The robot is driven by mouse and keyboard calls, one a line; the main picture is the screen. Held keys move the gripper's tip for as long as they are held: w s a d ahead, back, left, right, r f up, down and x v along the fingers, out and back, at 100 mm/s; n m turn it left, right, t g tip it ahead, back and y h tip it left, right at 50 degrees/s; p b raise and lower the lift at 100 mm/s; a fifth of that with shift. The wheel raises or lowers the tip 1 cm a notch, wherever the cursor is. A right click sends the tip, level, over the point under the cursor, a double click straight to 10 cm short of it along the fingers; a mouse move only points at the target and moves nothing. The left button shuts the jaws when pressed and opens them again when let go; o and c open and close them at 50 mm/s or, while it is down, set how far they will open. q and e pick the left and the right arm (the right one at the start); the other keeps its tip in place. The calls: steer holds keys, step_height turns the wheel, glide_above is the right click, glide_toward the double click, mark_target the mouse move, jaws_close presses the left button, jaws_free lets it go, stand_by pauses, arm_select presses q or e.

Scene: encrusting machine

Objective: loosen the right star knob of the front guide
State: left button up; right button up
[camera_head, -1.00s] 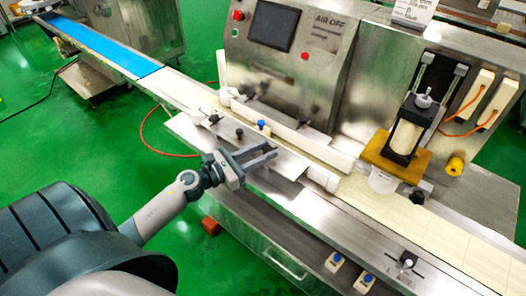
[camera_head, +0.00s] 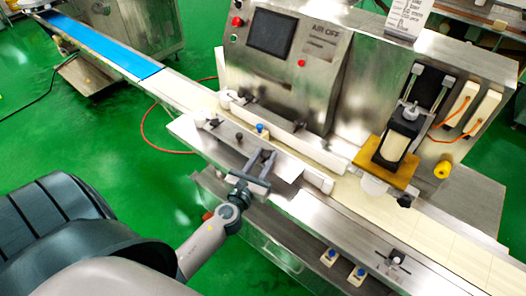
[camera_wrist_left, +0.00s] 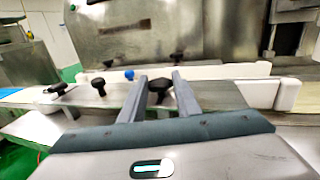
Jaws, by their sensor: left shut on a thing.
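My left gripper (camera_head: 263,158) reaches over the front edge of the machine to the front guide (camera_head: 318,181). In the left wrist view, the right star knob (camera_wrist_left: 159,88), black and lobed, sits between the two grey fingers of this gripper (camera_wrist_left: 161,82), which are shut on it. In the head view the fingers largely hide this knob. Two other black knobs stand to its left in the left wrist view, the nearer one (camera_wrist_left: 98,86) apart from the fingers. My right gripper is not in view.
A small blue knob (camera_head: 260,128) stands just beyond the fingers. A pale conveyor belt (camera_head: 385,205) runs behind the guide, with the steel machine housing and its dark screen (camera_head: 272,32) beyond. A black slider knob (camera_head: 396,257) sits at the front right.

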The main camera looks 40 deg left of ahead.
arm_select(q)
steer(key=n+y, duration=0.1)
steer(key=y, duration=0.1)
steer(key=n+g+y, duration=0.1)
steer(key=y, duration=0.1)
steer(key=shift+w+d+n, duration=0.1)
steer(key=shift+d+n, duration=0.25)
steer(key=shift+n, duration=0.05)
steer(key=shift+d+n+g+y+b, duration=0.1)
steer(key=shift+n+g+y+b, duration=0.35)
steer(key=shift+n+g+y, duration=1.1)
steer(key=shift+w+t+y, duration=0.1)
steer(key=shift+t+y, duration=0.15)
steer(key=shift+y, duration=0.1)
steer(key=o, duration=1)
steer(key=shift+o, duration=0.2)
